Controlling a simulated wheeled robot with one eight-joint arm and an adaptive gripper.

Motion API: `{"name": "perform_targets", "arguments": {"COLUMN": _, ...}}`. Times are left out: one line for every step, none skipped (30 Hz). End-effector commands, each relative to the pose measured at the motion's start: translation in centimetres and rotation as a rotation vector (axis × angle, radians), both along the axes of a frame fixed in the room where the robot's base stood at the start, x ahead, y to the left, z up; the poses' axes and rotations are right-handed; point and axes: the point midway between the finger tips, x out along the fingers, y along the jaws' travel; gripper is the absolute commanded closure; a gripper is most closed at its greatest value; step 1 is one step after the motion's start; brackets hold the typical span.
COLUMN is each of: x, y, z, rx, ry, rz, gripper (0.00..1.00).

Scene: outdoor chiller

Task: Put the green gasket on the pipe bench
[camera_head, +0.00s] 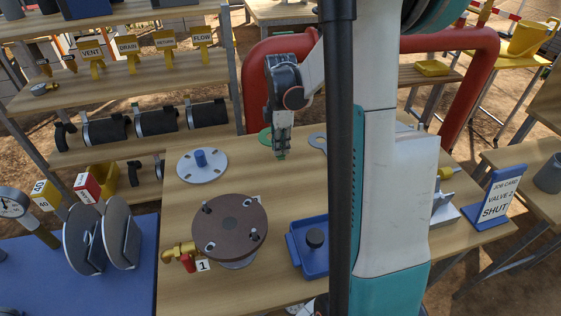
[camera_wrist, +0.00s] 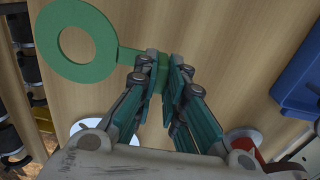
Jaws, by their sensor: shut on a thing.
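The green gasket (camera_wrist: 62,42) is a flat ring with a straight tab, at the upper left of the wrist view. My gripper (camera_wrist: 163,62) is shut on the end of its tab. In the head view the gasket (camera_head: 266,135) shows partly behind my gripper (camera_head: 281,150), over the back of the wooden bench (camera_head: 180,215) in the middle. I cannot tell whether the gasket touches the bench top. The red pipe (camera_head: 477,85) arches behind this bench; my arm hides part of it.
On the bench are a white flange (camera_head: 212,167), a brown round plate (camera_head: 230,228), a brass valve (camera_head: 180,250), a blue tray (camera_head: 297,248) and a grey ring (camera_head: 317,138). A job card sign (camera_head: 497,195) stands at right. Shelves (camera_head: 120,85) stand at left.

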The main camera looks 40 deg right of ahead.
Motion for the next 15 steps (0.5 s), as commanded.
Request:
{"name": "perform_targets", "arguments": {"x": 0.0, "y": 0.0, "z": -0.7, "rx": 0.0, "ry": 0.0, "rz": 0.0, "gripper": 1.0}}
{"name": "perform_targets", "arguments": {"x": 0.0, "y": 0.0, "z": -0.8, "rx": 0.0, "ry": 0.0, "rz": 0.0, "gripper": 1.0}}
{"name": "perform_targets", "arguments": {"x": 0.0, "y": 0.0, "z": -1.0, "rx": 0.0, "ry": 0.0, "rz": 0.0, "gripper": 1.0}}
{"name": "perform_targets", "arguments": {"x": 0.0, "y": 0.0, "z": -1.1, "rx": 0.0, "ry": 0.0, "rz": 0.0, "gripper": 1.0}}
{"name": "perform_targets", "arguments": {"x": 0.0, "y": 0.0, "z": -1.2, "rx": 0.0, "ry": 0.0, "rz": 0.0, "gripper": 1.0}}
{"name": "perform_targets", "arguments": {"x": 0.0, "y": 0.0, "z": -1.5, "rx": 0.0, "ry": 0.0, "rz": 0.0, "gripper": 1.0}}
{"name": "perform_targets", "arguments": {"x": 0.0, "y": 0.0, "z": -1.7, "rx": 0.0, "ry": 0.0, "rz": 0.0, "gripper": 1.0}}
{"name": "perform_targets", "arguments": {"x": 0.0, "y": 0.0, "z": -2.0, "rx": 0.0, "ry": 0.0, "rz": 0.0, "gripper": 1.0}}
{"name": "perform_targets", "arguments": {"x": 0.0, "y": 0.0, "z": -2.6, "rx": 0.0, "ry": 0.0, "rz": 0.0, "gripper": 1.0}}
{"name": "perform_targets", "arguments": {"x": 0.0, "y": 0.0, "z": -3.0, "rx": 0.0, "ry": 0.0, "rz": 0.0, "gripper": 1.0}}
{"name": "perform_targets", "arguments": {"x": 0.0, "y": 0.0, "z": -3.5, "rx": 0.0, "ry": 0.0, "rz": 0.0, "gripper": 1.0}}
{"name": "perform_targets", "arguments": {"x": 0.0, "y": 0.0, "z": -4.2, "rx": 0.0, "ry": 0.0, "rz": 0.0, "gripper": 1.0}}
{"name": "perform_targets", "arguments": {"x": 0.0, "y": 0.0, "z": -4.6, "rx": 0.0, "ry": 0.0, "rz": 0.0, "gripper": 1.0}}
{"name": "perform_targets", "arguments": {"x": 0.0, "y": 0.0, "z": -5.0, "rx": 0.0, "ry": 0.0, "rz": 0.0, "gripper": 1.0}}
{"name": "perform_targets", "arguments": {"x": 0.0, "y": 0.0, "z": -5.3, "rx": 0.0, "ry": 0.0, "rz": 0.0, "gripper": 1.0}}
